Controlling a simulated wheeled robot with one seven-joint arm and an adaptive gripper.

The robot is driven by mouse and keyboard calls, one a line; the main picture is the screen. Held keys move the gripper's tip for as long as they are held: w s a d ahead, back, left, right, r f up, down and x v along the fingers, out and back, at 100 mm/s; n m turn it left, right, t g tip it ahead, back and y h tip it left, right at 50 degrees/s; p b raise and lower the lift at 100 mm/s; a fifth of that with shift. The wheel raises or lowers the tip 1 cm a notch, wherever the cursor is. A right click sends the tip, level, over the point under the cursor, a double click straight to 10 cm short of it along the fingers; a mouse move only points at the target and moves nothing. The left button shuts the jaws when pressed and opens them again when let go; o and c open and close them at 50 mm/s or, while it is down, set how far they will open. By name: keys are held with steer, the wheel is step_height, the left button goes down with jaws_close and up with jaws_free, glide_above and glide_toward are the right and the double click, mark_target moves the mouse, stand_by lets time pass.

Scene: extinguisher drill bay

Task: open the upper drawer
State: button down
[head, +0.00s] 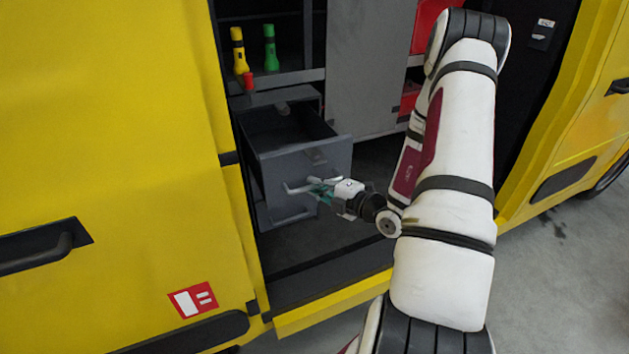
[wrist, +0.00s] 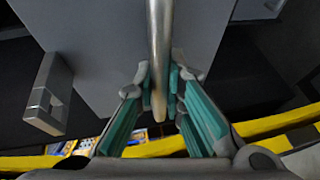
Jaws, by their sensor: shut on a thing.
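The upper drawer (head: 295,165) is a dark grey box in the open bay of the yellow vehicle. It stands pulled out, and its empty-looking inside shows from above. My gripper (head: 318,190) is at the drawer's front, shut on the bar handle (head: 297,188). In the wrist view the metal handle (wrist: 158,45) runs between the teal finger pads of my gripper (wrist: 160,88). The drawer's grey front (wrist: 105,50) lies behind it. My gripper hides the right part of the handle in the head view.
A lower drawer handle (head: 292,217) sits just beneath. On the shelf above stand a yellow flashlight (head: 239,52), a green flashlight (head: 270,48) and a small red item (head: 249,81). A grey panel (head: 365,70) stands behind to the right. Yellow bodywork (head: 110,130) borders the left.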

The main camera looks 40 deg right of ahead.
steer(key=c, duration=1.7)
jaws_free()
steer(key=shift+o, duration=0.2)
steer(key=v, duration=1.2)
